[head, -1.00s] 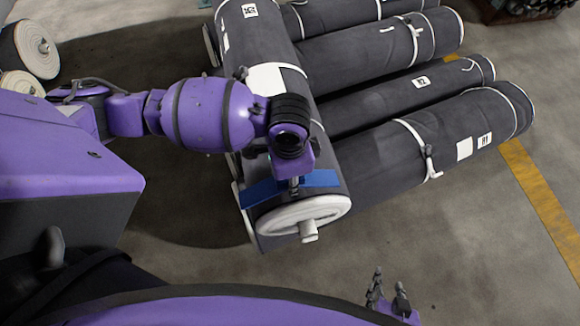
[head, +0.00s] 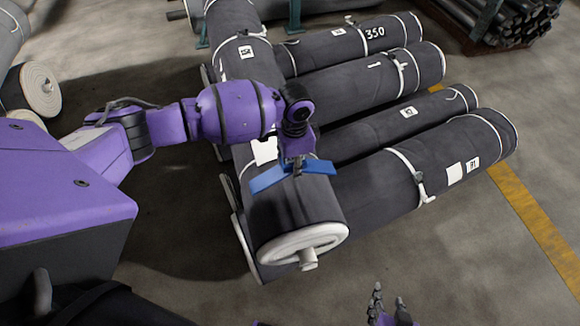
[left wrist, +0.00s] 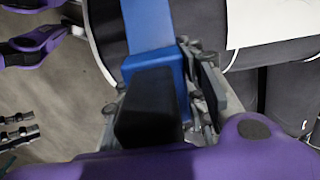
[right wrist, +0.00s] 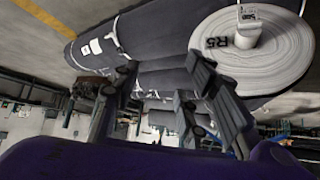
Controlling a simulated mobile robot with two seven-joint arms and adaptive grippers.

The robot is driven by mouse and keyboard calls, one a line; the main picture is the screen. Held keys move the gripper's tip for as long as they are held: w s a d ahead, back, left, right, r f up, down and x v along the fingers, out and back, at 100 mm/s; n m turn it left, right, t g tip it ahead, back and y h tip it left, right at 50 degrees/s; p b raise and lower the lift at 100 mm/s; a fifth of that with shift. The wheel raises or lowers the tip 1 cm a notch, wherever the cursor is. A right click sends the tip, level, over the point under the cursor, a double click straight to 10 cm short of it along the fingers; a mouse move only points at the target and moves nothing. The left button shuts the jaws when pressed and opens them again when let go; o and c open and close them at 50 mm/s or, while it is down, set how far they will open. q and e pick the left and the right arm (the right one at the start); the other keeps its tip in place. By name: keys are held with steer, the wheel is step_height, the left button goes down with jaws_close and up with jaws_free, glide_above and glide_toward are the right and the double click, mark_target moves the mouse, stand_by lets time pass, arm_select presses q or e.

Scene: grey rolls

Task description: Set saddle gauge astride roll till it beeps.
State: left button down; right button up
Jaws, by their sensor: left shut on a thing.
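The blue saddle gauge (head: 267,179) is held by my left gripper (head: 297,165) over the near end of the long dark grey roll (head: 290,208). Its two blue wings slope down to either side. In the left wrist view, the jaws (left wrist: 185,95) are shut on the gauge, with a black block (left wrist: 148,110) and blue body (left wrist: 148,25) showing. I cannot tell whether the wings touch the roll. My right gripper (head: 390,302) is at the bottom edge, fingers apart and empty; its spread fingers show in the right wrist view (right wrist: 160,75).
Several other dark rolls (head: 400,175) lie side by side to the right, with white straps. The roll's pale end cap and stub (head: 305,245) face me. A yellow floor line (head: 535,220) runs at right. Bare floor (head: 440,270) lies in front of the rolls.

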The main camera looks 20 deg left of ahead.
arm_select(q)
steer(key=shift+r, duration=0.1)
steer(key=shift+f, duration=1.7)
steer(key=b, duration=0.3)
glide_above(293, 191)
step_height(293, 191, down, 6)
steer(key=shift+d+r, duration=0.1)
steer(key=shift+r, duration=0.1)
steer(key=shift+f, duration=1.35)
arm_select(e)
steer(key=shift+s+d+f, duration=0.25)
steer(key=shift+d+f, duration=0.05)
steer(key=shift+f, duration=0.35)
steer(key=shift+s+d+f, duration=0.2)
steer(key=shift+d+f, duration=0.05)
steer(key=shift+f, duration=0.4)
arm_select(q)
steer(key=shift+f, duration=0.15)
arm_select(e)
steer(key=shift+s+a+f, duration=0.1)
steer(key=shift+s+f, duration=0.05)
arm_select(q)
steer(key=shift+f+b, duration=0.4)
steer(key=shift+f, duration=0.05)
arm_select(e)
steer(key=shift+s+f, duration=0.2)
steer(key=shift+f, duration=0.1)
